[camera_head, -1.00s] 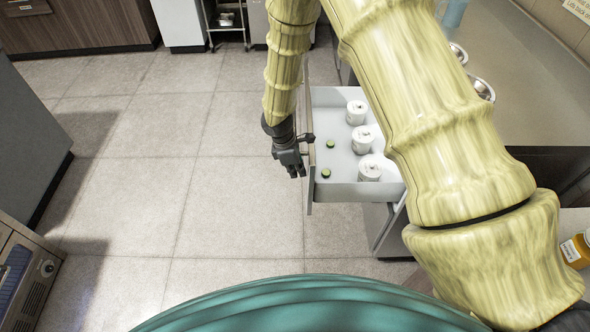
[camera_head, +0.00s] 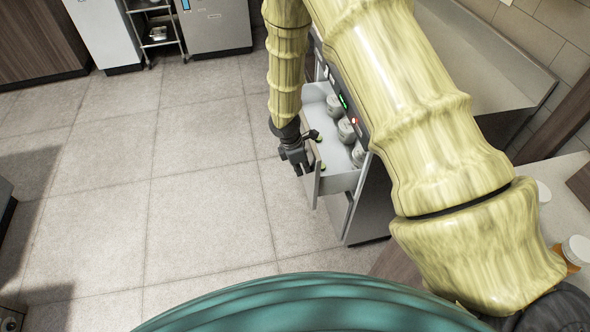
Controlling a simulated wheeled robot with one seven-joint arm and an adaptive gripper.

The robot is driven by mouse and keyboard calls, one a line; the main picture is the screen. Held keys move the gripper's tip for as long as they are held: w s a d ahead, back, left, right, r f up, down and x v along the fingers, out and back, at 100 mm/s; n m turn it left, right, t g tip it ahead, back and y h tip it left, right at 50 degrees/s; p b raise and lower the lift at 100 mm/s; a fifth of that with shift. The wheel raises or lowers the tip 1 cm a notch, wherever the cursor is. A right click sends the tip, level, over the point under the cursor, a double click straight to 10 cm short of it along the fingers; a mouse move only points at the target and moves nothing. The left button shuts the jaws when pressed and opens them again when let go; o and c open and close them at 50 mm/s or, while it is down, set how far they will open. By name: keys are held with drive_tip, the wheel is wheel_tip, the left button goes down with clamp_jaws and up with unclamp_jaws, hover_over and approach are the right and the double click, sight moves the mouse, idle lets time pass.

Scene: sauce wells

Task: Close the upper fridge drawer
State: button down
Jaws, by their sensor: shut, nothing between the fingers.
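The upper fridge drawer (camera_head: 340,179) is partly open, sticking out to the left from the fridge unit (camera_head: 372,212). Its front panel (camera_head: 316,187) faces left. Inside are three white containers (camera_head: 346,131), partly covered by my arm and the cabinet edge, and small green round pieces (camera_head: 322,167) near the front. My gripper (camera_head: 301,168) points down at the outer side of the drawer front, close to it. Its fingers look closed and empty. I cannot tell whether it touches the panel.
A control panel with a green display (camera_head: 343,101) sits on the unit above the drawer. Open tiled floor (camera_head: 150,190) lies to the left. A counter (camera_head: 480,60) is at the upper right, and an orange-labelled jar (camera_head: 574,251) stands at the right edge.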

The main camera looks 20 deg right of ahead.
drive_tip(key=s+d+p, duration=0.1)
drive_tip(key=d, duration=1)
drive_tip(key=shift+s, duration=0.15)
